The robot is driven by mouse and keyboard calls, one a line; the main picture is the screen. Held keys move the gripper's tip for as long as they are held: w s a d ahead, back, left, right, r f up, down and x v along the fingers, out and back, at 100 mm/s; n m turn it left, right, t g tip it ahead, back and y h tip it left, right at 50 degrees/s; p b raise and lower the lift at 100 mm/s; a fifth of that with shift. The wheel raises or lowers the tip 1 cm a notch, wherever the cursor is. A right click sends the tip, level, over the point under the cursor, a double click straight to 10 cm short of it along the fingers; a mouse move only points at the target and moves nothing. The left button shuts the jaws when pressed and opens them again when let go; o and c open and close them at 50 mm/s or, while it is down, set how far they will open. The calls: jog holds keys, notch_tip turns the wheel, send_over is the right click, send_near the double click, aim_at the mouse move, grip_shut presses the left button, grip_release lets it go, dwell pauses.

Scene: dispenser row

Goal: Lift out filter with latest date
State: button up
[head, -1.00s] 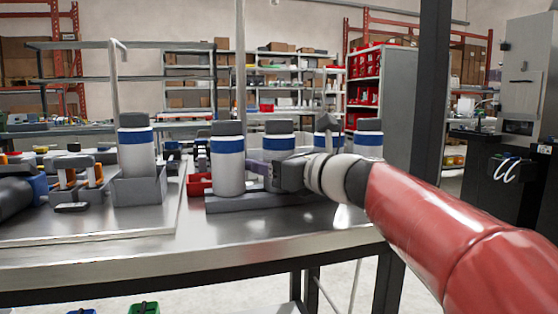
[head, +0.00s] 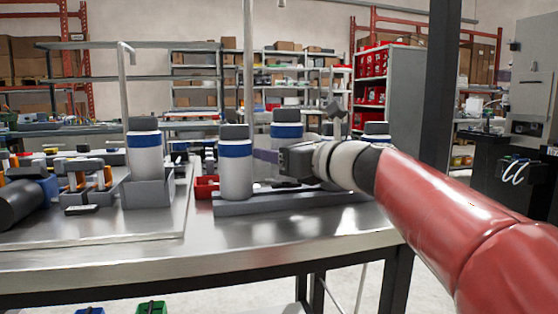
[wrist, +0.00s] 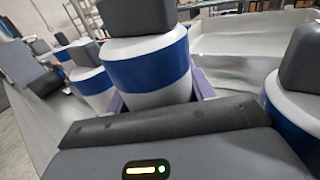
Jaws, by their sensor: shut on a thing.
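Several white filter bottles with blue bands and dark grey caps stand on the bench. The middle filter (head: 286,130) of the rack sits higher than its neighbours, and my gripper (head: 268,156) is shut on it from the right. In the wrist view this filter (wrist: 148,70) is between purple finger pads, upright relative to its neighbours. The left filter (head: 236,172) stands in the grey rack (head: 290,201). The right filter (head: 376,130) is mostly hidden behind my arm. Another filter (head: 145,156) stands in a separate grey holder (head: 150,190) further left. No dates are readable.
A thin metal post (head: 248,70) rises behind the left filter. A red bin (head: 206,187) lies behind the rack. Clamp-like tools (head: 86,178) stand at the left. The front of the metal bench (head: 270,232) is clear.

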notch_tip(320, 180, up, 17)
jog(key=p, duration=0.6)
jog(key=shift+r, duration=0.1)
